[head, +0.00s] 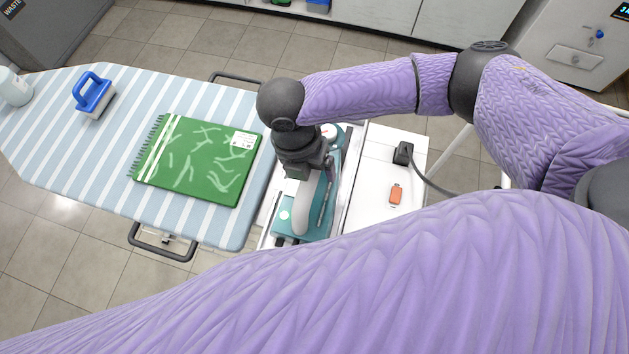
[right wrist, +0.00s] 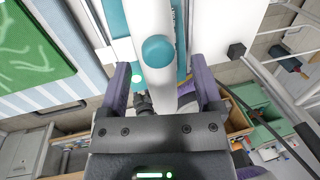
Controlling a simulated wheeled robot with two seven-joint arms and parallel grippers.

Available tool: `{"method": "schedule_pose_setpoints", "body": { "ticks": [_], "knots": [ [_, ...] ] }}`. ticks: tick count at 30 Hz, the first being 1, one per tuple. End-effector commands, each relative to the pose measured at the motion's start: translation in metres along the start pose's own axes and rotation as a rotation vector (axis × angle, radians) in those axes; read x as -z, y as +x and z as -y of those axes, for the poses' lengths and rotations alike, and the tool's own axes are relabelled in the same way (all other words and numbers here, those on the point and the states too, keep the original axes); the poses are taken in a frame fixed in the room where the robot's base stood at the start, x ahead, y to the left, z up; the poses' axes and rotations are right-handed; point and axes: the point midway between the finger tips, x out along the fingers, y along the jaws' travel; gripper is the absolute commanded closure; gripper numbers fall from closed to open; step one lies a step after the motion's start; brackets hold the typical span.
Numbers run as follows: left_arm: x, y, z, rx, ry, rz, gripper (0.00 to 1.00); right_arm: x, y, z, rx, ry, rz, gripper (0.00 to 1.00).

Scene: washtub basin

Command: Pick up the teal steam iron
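The teal steam iron (head: 319,222), with a pale handle (head: 301,212), rests on the white stand at the right end of the ironing board. My right gripper (head: 306,178) is above its far part, and the wrist hides some of the iron. In the right wrist view, the pale handle and a round teal button (right wrist: 158,51) lie between the two spread purple fingers of my right gripper (right wrist: 160,78). A gap shows by the right finger; contact at the left finger is unclear. My left gripper is not in view.
A green notebook (head: 200,160) and a blue-handled brush (head: 94,95) lie on the striped board (head: 60,150). A black socket block (head: 403,153) with a cord and an orange tag (head: 396,194) are right of the iron. My purple arm covers the foreground.

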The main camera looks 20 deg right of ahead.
Motion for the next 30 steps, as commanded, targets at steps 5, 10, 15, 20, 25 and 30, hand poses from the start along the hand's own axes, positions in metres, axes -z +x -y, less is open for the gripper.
{"method": "schedule_pose_setpoints", "body": {
  "ticks": [5,10,15,20,25,30],
  "knots": [
    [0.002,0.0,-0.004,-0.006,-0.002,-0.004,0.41,0.0,-0.001,0.0,0.0,0.0,0.0,0.53],
    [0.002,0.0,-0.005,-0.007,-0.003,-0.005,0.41,0.0,-0.001,0.0,0.0,0.0,0.0,0.89],
    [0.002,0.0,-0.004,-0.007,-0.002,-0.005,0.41,0.0,-0.001,0.0,0.0,0.0,0.0,1.0],
    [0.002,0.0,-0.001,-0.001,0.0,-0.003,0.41,0.0,-0.001,-0.001,-0.002,0.0,0.001,1.0],
    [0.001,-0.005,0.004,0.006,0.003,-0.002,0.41,-0.001,-0.015,0.002,-0.005,0.0,0.002,1.0],
    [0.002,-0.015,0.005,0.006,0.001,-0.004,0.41,-0.001,-0.055,0.01,-0.006,0.0,0.003,1.0]
  ]
}}
